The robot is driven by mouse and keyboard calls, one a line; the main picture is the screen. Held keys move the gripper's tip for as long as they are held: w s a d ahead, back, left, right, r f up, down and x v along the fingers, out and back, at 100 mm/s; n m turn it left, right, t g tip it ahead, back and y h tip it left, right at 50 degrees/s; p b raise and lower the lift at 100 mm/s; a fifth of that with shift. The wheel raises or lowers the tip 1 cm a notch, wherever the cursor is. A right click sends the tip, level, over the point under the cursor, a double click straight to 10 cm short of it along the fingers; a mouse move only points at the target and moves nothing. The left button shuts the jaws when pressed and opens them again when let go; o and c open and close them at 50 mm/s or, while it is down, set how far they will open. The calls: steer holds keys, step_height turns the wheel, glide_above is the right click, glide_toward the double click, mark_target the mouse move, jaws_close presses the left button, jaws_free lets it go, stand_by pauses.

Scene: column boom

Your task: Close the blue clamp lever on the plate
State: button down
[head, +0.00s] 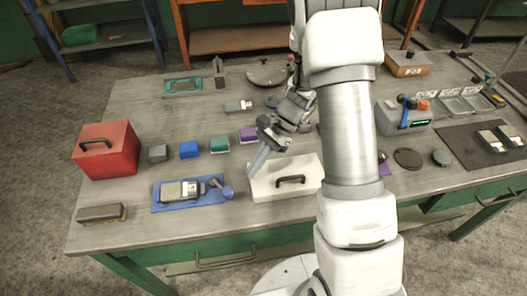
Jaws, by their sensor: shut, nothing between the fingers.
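A blue plate (159,205) lies on the table at front left, with a grey metal block (180,190) on it. The blue clamp lever (220,186) stands at the plate's right end and has a round blue knob. Its exact angle is hard to tell at this size. My gripper (256,165) is shut and empty. It points down and left, to the right of the lever and above it in the picture, apart from it, by the left edge of a white box lid.
The white lid (305,173) with a black handle lies right of the lever. Purple (248,135), green (219,145) and blue (189,150) blocks stand behind the plate. A red box (107,155) is at left, and a brush-like block (101,214) at the front left edge.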

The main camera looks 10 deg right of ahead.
mark_target(220, 187)
steer(key=shift+s+a+f, duration=0.15)
steer(key=shift+s+a, duration=0.15)
steer(key=shift+a, duration=0.35)
steer(key=shift+s+a+f, duration=0.2)
steer(key=shift+s+a, duration=0.1)
steer(key=shift+a, duration=0.3)
steer(key=shift+s+a+f, duration=0.15)
steer(key=shift+s+a, duration=0.15)
steer(key=shift+a, duration=0.35)
